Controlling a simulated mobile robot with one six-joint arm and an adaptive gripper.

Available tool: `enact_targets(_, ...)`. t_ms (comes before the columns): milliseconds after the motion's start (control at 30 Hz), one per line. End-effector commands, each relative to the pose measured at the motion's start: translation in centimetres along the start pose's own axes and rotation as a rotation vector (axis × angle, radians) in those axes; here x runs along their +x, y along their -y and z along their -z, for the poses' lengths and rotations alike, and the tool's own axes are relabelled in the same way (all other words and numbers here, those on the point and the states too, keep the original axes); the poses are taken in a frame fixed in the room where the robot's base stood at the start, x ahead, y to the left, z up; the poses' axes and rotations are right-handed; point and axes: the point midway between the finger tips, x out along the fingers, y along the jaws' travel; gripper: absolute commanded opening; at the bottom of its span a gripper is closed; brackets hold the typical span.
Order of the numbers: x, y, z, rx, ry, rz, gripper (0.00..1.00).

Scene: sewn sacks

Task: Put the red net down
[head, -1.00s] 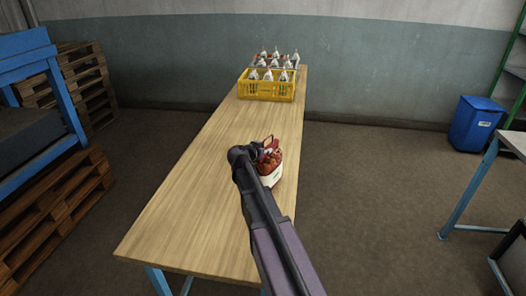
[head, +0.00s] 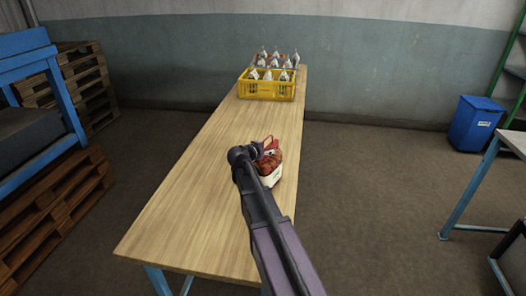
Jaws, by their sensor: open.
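The red net (head: 271,158) is a small reddish-brown sack with a white band or label low on its side. It rests on the wooden table (head: 195,195), near the table's right edge. My gripper (head: 262,148) is at the top of the net, at the end of my arm. The jaws are open, but they are small and partly hidden by my wrist. My arm covers the net's lower left part, and I cannot tell whether a finger still touches it.
A yellow crate (head: 266,90) with several white tied sacks (head: 267,75) stands at the table's far end, with more sacks behind it. The table's left and middle are clear. A blue bin (head: 474,124) stands at the right, and wooden pallets (head: 50,215) at the left.

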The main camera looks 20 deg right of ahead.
Motion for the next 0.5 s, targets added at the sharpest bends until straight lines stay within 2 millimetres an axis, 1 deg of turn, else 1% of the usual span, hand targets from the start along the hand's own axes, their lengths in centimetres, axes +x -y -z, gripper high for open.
enact_targets(167,-0.1,0.0,0.2,0.000,0.000,0.000,0.63)
enact_targets(267,-0.6,0.0,0.2,0.000,0.000,0.001,0.63)
enact_targets(367,-1.6,0.0,0.2,0.000,0.000,0.001,0.63)
enact_targets(500,-3.4,-0.1,0.3,-0.001,0.000,0.002,0.63)
